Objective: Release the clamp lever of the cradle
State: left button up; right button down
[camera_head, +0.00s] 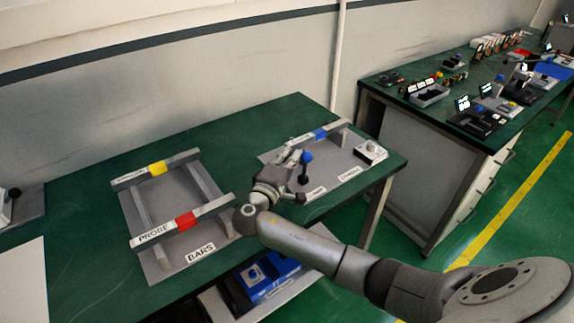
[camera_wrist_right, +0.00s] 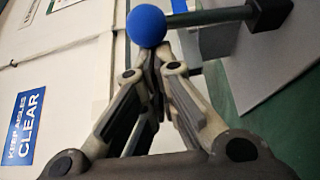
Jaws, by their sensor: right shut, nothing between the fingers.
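The cradle (camera_head: 337,168) is a grey plate on the right part of the green table, with a grey bar carrying a blue band (camera_head: 321,134). Its clamp lever has a blue ball knob (camera_head: 306,157) above a dark post. My right gripper (camera_head: 296,176) is beside the lever. Its fingertips (camera_wrist_right: 152,58) are together and empty, right at the ball; I cannot tell whether they touch it. My left gripper is not in view.
A rack labelled BARS (camera_head: 160,216) with yellow- and red-banded bars stands left of the cradle. Blue items lie on a lower shelf (camera_head: 262,280). A second bench (camera_head: 440,115) with equipment is at right.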

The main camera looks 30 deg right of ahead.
jog(key=shift+s+f+m+h+b, duration=0.2)
jog(key=shift+s+m+h+b, duration=0.1)
jog(key=shift+s+m+b, duration=0.4)
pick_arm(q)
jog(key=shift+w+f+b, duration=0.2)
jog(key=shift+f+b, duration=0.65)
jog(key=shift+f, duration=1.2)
pick_arm(e)
jog(key=shift+s+d+r+m, duration=0.1)
jog(key=shift+s+r+m, duration=0.2)
jog(key=shift+m, duration=0.1)
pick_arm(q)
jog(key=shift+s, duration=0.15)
